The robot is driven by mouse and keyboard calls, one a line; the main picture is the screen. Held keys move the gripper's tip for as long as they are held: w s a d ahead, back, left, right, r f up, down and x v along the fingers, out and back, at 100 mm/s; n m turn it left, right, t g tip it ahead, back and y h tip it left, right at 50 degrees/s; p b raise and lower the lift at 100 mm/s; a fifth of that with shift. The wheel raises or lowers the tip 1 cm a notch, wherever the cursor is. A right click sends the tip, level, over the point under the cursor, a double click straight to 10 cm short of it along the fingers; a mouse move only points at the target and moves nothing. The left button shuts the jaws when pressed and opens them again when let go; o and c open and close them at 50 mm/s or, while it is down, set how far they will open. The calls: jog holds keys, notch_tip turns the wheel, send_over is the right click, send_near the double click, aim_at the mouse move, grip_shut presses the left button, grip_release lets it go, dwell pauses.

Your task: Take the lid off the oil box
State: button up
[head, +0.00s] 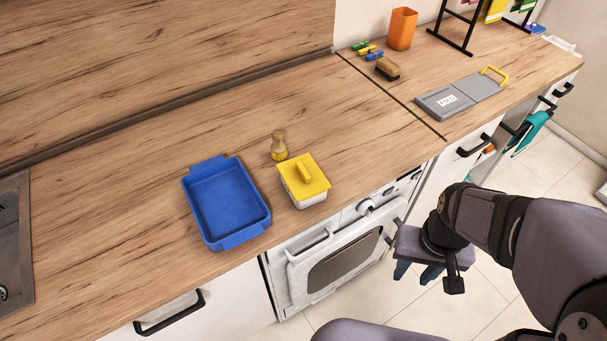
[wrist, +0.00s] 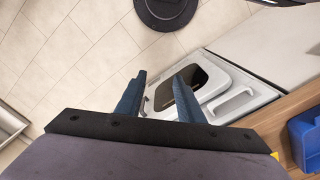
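The oil box (head: 306,197) is a small white box on the wooden counter, just right of the blue tray. Its yellow lid (head: 316,186) sits on top and has a raised yellow handle. My gripper (head: 418,272) is in front of the counter, over the floor, to the right of and lower than the box. In the wrist view its two blue fingers (wrist: 158,90) are apart with nothing between them. A small yellow piece at the counter edge shows at the bottom of the wrist view; I cannot tell which part it is.
A blue tray (head: 227,203) and a wooden brush (head: 278,146) stand beside the box. A white oven (head: 335,262) is below the counter edge. At the right are a grey board (head: 462,94), a dark brush (head: 387,69) and an orange cup (head: 401,29).

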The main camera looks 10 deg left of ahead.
jog(key=w+a+r+n+p, duration=0.2)
jog(key=w+a+r, duration=0.3)
jog(key=w, duration=0.3)
jog(key=n+p, duration=0.3)
jog(key=n, duration=0.3)
send_near(303, 169)
jog(key=shift+a+f, duration=0.45)
jog(key=shift+d+f+p, duration=0.1)
jog(key=shift+f+p, duration=0.35)
jog(key=shift+f, duration=0.6)
jog(key=shift+d+f+p, duration=0.25)
jog(key=shift+f+p, duration=0.4)
jog(key=shift+f, duration=0.4)
jog(key=shift+d+f+p, duration=0.2)
jog(key=shift+f+p, duration=0.45)
jog(key=shift+f, duration=0.9)
grip_shut()
